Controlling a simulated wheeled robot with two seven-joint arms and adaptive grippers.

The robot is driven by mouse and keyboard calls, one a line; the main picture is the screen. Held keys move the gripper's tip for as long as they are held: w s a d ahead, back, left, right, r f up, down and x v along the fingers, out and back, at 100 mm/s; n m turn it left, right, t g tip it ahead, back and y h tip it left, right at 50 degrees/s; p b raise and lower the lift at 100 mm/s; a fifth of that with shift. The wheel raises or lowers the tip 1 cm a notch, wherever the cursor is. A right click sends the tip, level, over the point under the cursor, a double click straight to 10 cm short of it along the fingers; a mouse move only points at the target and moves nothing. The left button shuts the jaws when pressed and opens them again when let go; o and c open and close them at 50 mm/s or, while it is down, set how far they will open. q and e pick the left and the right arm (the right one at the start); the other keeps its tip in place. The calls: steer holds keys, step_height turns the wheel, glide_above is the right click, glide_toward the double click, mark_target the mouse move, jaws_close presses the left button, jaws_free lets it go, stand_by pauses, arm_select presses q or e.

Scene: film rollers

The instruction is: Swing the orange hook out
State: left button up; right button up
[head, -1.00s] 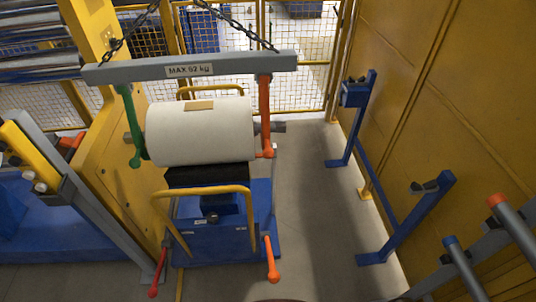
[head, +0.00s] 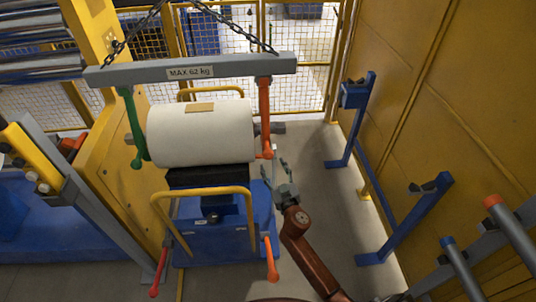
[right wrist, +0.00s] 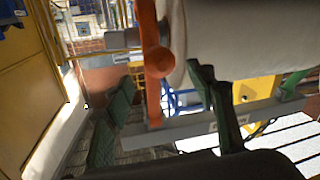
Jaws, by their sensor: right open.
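The orange hook (head: 265,110) hangs from the right end of the grey lifting beam (head: 215,67). Its lower end is beside the right end of the white roll (head: 200,135), by the roll's shaft. A green hook (head: 132,125) hangs at the beam's left end. My right gripper (head: 274,168) is open and empty, just below and right of the orange hook's lower end. In the right wrist view, the orange hook (right wrist: 151,60) shows between the two spread fingers (right wrist: 162,82), its round knob facing the camera. I cannot tell whether they touch. My left gripper is out of view.
The roll sits over a blue trolley (head: 225,240) with a yellow handle rail, a red lever at left and an orange lever (head: 270,258) at right. Blue stands (head: 405,220) line the yellow wall. Grey floor between them is free. Chains hold the beam.

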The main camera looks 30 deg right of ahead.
mark_target(270, 158)
steer(key=w, duration=0.5)
steer(key=w+d, duration=0.1)
steer(key=w, duration=0.1)
steer(key=shift+w+d+b, duration=0.1)
steer(key=shift+w+b, duration=0.25)
jaws_close()
stand_by(0.3)
